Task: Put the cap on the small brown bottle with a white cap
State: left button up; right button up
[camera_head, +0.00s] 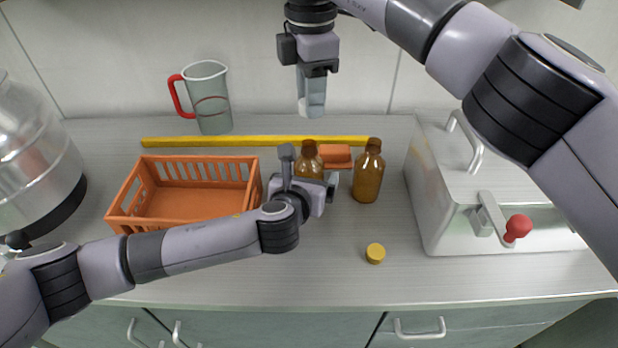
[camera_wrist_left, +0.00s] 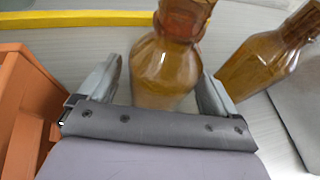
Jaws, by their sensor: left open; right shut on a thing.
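A brown bottle (camera_head: 309,158) stands upright on the counter, its brown neck showing no white cap. My left gripper (camera_wrist_left: 160,88) is open, with one finger on each side of this bottle, which also shows in the left wrist view (camera_wrist_left: 168,65). I cannot tell whether the fingers touch it. Its lower part is hidden by the gripper in the head view. My right gripper (camera_head: 313,98) points down, shut on the white cap (camera_head: 305,110), and holds it above and behind this bottle. The fingers partly hide the cap.
A second brown bottle (camera_head: 369,173) stands close on the right. A yellow cap (camera_head: 375,253) lies in front. An orange crate (camera_head: 128,205) is on the left, a yellow bar (camera_head: 230,142) and orange block (camera_head: 336,152) behind. A jug (camera_head: 212,98) and metal box (camera_head: 440,180) flank the area.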

aim_at(311, 143)
pick_arm(q)
jog(key=c, duration=1.5)
pick_arm(e)
jog(key=shift+f, duration=2.55)
jog(key=shift+f, duration=0.85)
jog(key=shift+f, duration=0.55)
pick_arm(q)
grip_shut()
pick_arm(e)
jog(key=m, duration=1)
jog(key=shift+s, duration=0.1)
